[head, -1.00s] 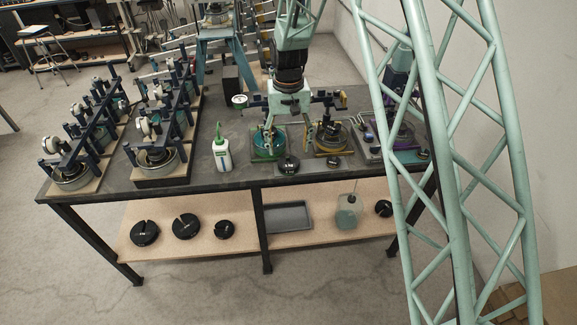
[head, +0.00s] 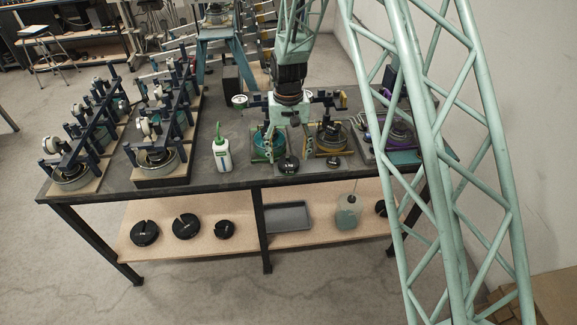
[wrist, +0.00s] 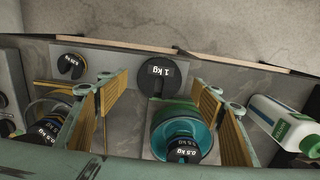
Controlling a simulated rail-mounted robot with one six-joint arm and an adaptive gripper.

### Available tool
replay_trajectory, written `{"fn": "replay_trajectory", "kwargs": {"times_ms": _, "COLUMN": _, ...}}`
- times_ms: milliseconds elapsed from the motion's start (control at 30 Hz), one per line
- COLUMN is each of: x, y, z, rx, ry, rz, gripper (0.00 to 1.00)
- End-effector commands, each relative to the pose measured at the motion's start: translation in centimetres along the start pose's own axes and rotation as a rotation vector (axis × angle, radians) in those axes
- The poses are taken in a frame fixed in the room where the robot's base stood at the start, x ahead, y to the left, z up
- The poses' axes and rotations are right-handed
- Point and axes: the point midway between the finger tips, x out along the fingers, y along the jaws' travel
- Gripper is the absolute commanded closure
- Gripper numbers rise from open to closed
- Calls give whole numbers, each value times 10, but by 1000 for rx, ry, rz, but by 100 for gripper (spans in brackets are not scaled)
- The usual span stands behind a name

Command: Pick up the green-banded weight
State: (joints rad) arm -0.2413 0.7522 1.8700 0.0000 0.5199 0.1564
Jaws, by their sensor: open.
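A black round slotted weight (head: 287,165) with a small green mark rests on a grey plate at the table's front edge. In the wrist view a black weight marked 1 kg (wrist: 160,75) lies on that plate, ahead of and between my fingers; a green band is not clear there. My gripper (head: 287,142) is open and empty, above and just behind the weight in the head view. Its two padded fingers (wrist: 160,100) stand wide apart in the wrist view, not touching the weight.
A teal round pan with a 0.5 kg weight (wrist: 183,150) sits below the fingers. A smaller black weight (wrist: 71,66) lies on the same plate. A white bottle with a green cap (head: 221,154) stands left. Lever frames (head: 155,145) fill the table's left; more weights (head: 184,226) lie on the shelf.

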Motion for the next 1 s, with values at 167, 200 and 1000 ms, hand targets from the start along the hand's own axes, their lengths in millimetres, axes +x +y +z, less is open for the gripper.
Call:
{"fn": "replay_trajectory", "kwargs": {"times_ms": 167, "x": 16, "y": 0, "z": 0, "rx": 0, "ry": -1, "rz": 0, "gripper": 40}}
{"fn": "replay_trajectory", "kwargs": {"times_ms": 200, "x": 20, "y": 0, "z": 0, "rx": 0, "ry": -1, "rz": 0, "gripper": 40}}
{"fn": "replay_trajectory", "kwargs": {"times_ms": 1000, "x": 42, "y": 0, "z": 0, "rx": 0, "ry": 0, "rz": 0, "gripper": 40}}
